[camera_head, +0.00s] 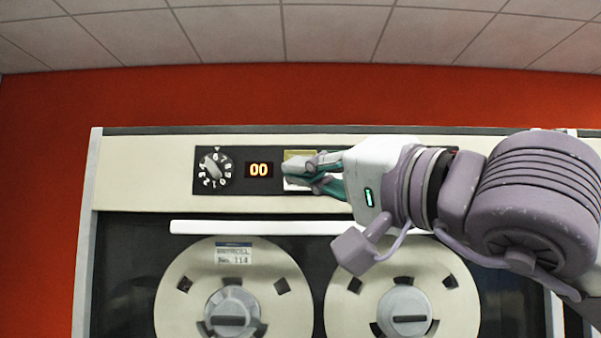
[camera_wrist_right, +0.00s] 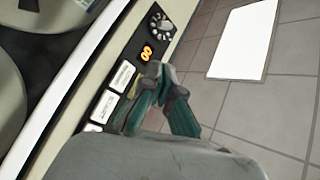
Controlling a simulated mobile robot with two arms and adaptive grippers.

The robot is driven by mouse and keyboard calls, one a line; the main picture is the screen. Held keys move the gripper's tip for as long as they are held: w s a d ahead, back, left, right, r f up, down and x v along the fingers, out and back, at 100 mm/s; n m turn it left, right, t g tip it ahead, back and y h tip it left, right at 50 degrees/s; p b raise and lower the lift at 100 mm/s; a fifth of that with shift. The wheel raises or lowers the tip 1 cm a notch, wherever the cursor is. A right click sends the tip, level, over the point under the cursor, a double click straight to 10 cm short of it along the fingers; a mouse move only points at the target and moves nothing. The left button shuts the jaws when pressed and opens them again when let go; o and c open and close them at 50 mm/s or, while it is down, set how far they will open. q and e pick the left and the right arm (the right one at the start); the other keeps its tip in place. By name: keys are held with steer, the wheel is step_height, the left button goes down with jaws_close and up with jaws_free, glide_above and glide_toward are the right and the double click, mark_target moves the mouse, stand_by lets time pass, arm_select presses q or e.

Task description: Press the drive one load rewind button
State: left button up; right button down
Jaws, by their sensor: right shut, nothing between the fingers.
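The tape drive (camera_head: 140,163) has a dark control strip (camera_head: 240,190) along its top. On the strip, a white button (camera_head: 297,184) with a yellow part above it shows behind my right gripper (camera_head: 290,170). In the right wrist view several white buttons (camera_wrist_right: 121,77) lie in a row, with lettering too small to read for sure. My right gripper (camera_wrist_right: 160,76) is shut and empty, its fingertips at the first button beside the display. I cannot tell whether they touch it. The gripper and arm hide the rest of the row in the head view. My left gripper is out of view.
A number dial (camera_head: 214,170) and a lit display (camera_head: 259,170) reading 00 sit left of the buttons. Two tape reels (camera_head: 185,310) (camera_head: 455,305) lie below, under a white bar (camera_head: 230,227). The red wall (camera_head: 300,95) and tiled ceiling are above.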

steer(key=w+p, duration=0.1)
steer(key=w, duration=0.5)
steer(key=shift+p, duration=0.35)
steer(key=shift+w, duration=0.1)
stand_by(1.0)
steer(key=shift+w, duration=0.25)
